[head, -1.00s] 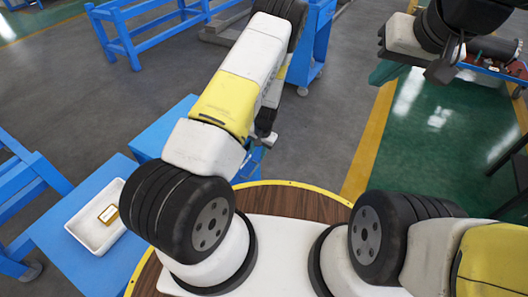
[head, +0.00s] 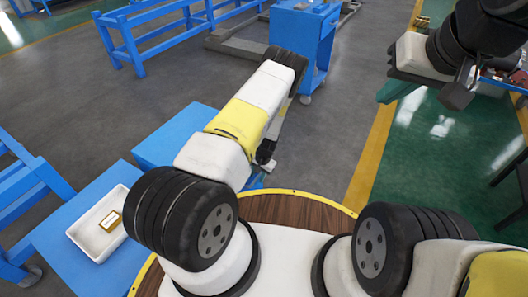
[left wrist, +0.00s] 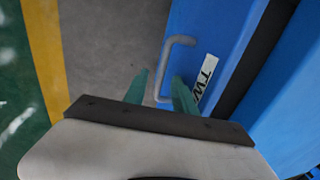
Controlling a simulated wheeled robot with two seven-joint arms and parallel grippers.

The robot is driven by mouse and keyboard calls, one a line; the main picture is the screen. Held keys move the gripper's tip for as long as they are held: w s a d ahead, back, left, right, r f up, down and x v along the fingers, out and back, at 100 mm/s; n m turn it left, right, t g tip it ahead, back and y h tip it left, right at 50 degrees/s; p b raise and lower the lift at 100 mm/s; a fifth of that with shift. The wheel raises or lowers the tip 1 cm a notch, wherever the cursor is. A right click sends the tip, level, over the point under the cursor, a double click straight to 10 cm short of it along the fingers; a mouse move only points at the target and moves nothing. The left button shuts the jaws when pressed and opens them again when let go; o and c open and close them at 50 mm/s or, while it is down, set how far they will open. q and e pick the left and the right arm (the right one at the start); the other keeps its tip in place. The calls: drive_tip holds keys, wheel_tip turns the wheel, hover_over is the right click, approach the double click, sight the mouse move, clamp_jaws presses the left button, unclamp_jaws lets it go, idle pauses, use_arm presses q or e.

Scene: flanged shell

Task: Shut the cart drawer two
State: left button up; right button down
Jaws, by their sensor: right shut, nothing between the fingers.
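In the left wrist view, a blue drawer front (left wrist: 215,35) carries a white label (left wrist: 205,78) whose visible letters read "TW". A grey bar handle (left wrist: 172,60) is fixed on it. A dark gap (left wrist: 258,65) lies behind the front, with more blue cart to the right. My left gripper (left wrist: 158,90) is open. Its two green fingers stand apart near the lower end of the handle; whether they touch it I cannot tell. My right gripper (head: 390,90) is shut and empty at the upper right, away from the drawer.
A blue surface (head: 180,130) lies left of my left arm. A white tray (head: 85,247) with a small yellowish item (head: 109,220) sits on another blue top. A blue cart (head: 298,45) and blue racks (head: 125,45) stand farther back.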

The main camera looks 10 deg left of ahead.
use_arm(q)
drive_tip(key=shift+c, duration=0.2)
clamp_jaws()
drive_tip(key=shift+a, duration=0.1)
idle(1.0)
